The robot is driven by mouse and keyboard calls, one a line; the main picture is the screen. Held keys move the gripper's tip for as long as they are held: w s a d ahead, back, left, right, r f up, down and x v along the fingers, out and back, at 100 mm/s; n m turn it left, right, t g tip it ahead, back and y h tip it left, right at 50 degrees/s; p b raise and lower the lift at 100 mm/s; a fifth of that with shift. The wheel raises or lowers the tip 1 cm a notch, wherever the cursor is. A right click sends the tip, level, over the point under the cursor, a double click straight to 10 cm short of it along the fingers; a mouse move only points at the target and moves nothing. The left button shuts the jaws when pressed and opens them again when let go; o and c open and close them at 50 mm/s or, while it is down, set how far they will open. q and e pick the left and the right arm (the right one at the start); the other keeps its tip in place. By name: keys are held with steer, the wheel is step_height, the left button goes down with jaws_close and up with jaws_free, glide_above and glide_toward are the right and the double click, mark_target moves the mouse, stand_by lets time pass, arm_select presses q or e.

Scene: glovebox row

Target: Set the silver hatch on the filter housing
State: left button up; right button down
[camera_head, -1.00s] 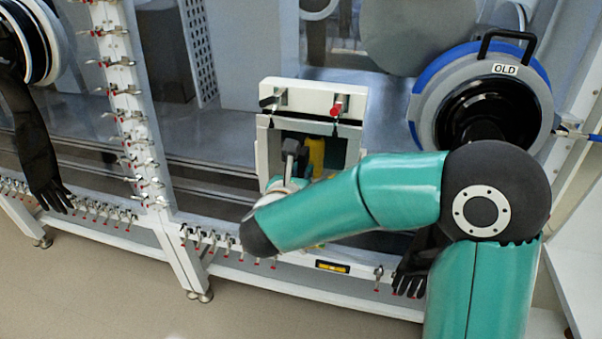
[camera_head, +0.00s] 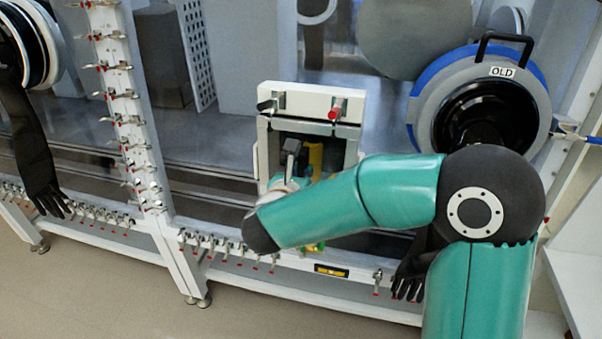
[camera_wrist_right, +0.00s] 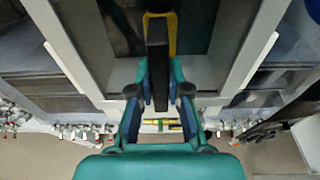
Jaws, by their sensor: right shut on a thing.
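The filter housing (camera_head: 352,108) is the white box in the middle of the head view, with a dark opening below its top panel. My right gripper (camera_wrist_right: 158,88) is shut on a dark grey upright bar (camera_wrist_right: 157,40), which also shows at the opening in the head view (camera_head: 291,150). A yellow part (camera_head: 315,155) shows behind the bar. A silver strip (camera_head: 345,131) spans the opening's top and may be the silver hatch's edge. I cannot tell whether the bar belongs to the hatch. My right forearm hides the housing's lower part. My left gripper is not in view.
Two toggle clamps, one with a red tip (camera_head: 335,112), sit on the housing's top panel. A round port marked OLD (camera_head: 502,72) is at the right. Black gloves (camera_head: 35,150) hang at left and below right. Several small clamps line the lower rail.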

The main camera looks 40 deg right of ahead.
steer(key=shift+w+d+r, duration=0.1)
steer(key=shift+w+d, duration=0.1)
steer(key=shift+d, duration=0.05)
stand_by(0.8)
steer(key=c, duration=1.1)
jaws_free()
steer(key=shift+o, duration=0.2)
steer(key=shift+f, duration=0.2)
steer(key=shift+a, duration=0.1)
